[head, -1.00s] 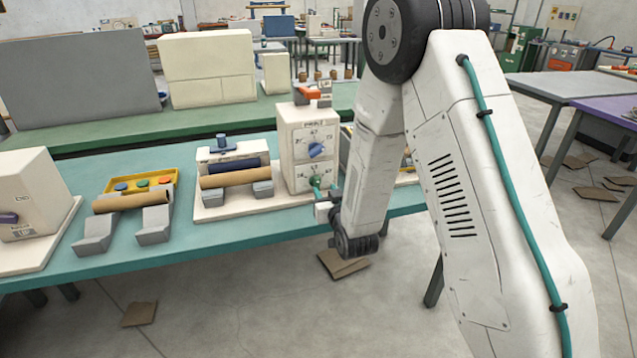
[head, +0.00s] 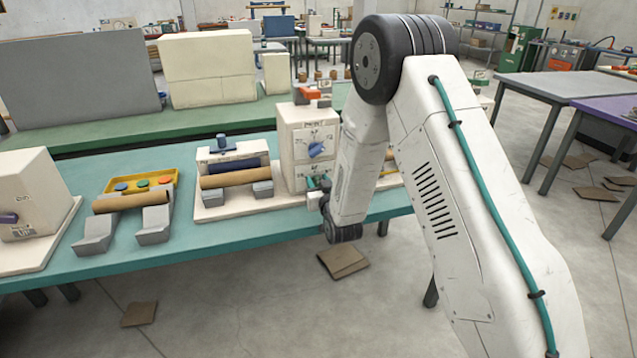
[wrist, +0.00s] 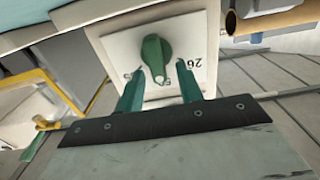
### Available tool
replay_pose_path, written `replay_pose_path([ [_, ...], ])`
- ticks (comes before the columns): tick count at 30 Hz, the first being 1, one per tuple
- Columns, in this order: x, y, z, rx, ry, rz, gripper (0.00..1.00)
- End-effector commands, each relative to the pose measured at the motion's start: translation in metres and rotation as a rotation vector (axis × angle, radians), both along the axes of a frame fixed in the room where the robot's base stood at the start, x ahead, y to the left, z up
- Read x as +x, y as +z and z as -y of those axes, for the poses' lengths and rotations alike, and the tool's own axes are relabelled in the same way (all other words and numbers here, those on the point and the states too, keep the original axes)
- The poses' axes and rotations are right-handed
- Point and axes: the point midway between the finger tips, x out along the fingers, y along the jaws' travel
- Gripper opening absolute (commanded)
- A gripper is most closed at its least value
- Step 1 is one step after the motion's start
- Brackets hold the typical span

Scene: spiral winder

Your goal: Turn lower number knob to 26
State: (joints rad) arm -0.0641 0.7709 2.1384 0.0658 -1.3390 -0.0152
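The cream control box (head: 307,133) stands on the teal bench with a blue upper knob (head: 316,150) on its front. The lower knob is green and shows in the wrist view (wrist: 156,58) on a pale dial plate, with a small white mark at its lower end. The number 26 (wrist: 197,62) is printed to the right of the knob; other numbers are partly hidden by my fingers. My gripper (wrist: 158,68) is open, one green finger on each side of the knob's lower part, with gaps showing. In the head view, my gripper (head: 319,183) is at the box's lower front.
A brown roll (head: 235,178) lies on grey supports left of the box. Another roll (head: 133,200) and a yellow tray with coloured buttons (head: 163,180) sit farther left. The floor in front of the bench is open, with flat cardboard pieces (head: 342,260).

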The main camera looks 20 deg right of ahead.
Motion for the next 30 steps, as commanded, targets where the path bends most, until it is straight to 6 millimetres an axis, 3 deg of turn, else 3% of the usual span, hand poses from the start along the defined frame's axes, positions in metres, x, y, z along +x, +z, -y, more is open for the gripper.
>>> replay_pose_path([
  [3, -0.0002, 0.0000, 0.0000, 0.000, 0.000, 0.000, 0.34],
  [7, -0.0004, 0.0000, 0.0000, 0.000, 0.000, 0.000, 0.00],
  [20, -0.0006, -0.0001, -0.0013, -0.054, 0.000, 0.000, 0.00],
  [30, -0.0007, -0.0012, -0.0064, -0.297, 0.000, 0.000, 0.00],
])
